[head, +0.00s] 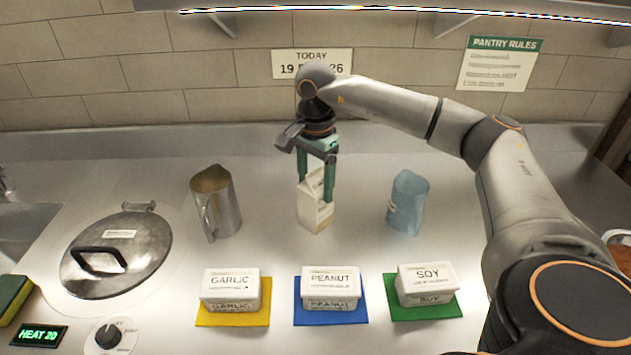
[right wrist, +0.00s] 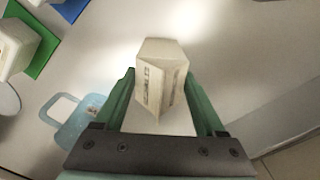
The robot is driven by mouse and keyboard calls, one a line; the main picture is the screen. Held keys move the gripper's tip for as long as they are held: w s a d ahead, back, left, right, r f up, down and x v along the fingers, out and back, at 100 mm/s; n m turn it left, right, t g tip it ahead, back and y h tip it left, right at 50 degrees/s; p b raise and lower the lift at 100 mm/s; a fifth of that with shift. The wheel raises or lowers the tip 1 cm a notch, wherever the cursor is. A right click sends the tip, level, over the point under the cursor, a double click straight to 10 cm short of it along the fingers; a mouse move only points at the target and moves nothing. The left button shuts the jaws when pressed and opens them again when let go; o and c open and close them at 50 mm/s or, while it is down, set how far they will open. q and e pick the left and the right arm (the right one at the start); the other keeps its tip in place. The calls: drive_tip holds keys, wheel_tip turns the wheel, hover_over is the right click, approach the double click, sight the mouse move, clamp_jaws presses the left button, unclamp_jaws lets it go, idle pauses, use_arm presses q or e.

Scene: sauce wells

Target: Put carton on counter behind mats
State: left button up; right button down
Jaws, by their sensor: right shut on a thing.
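A white carton (head: 312,203) with a gabled top is upright on or just above the counter (head: 265,185), behind the mats; I cannot tell whether its base touches. My right gripper (head: 317,180) is shut on it from above, with a green finger on each side. The right wrist view shows the carton (right wrist: 161,80) between the fingers (right wrist: 165,100). The yellow mat (head: 200,318), blue mat (head: 299,318) and green mat (head: 457,310) lie in a row at the front. My left gripper is not in view.
A steel jug (head: 217,203) stands left of the carton and a blue jug (head: 408,203) right of it, both apart from it. Lidded boxes marked garlic (head: 231,284), peanut (head: 331,283) and soy (head: 427,280) sit on the mats. A round metal lid (head: 118,255) is at left.

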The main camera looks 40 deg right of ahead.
unclamp_jaws()
drive_tip(key=shift+f, duration=0.1)
drive_tip(key=shift+r, duration=3.9)
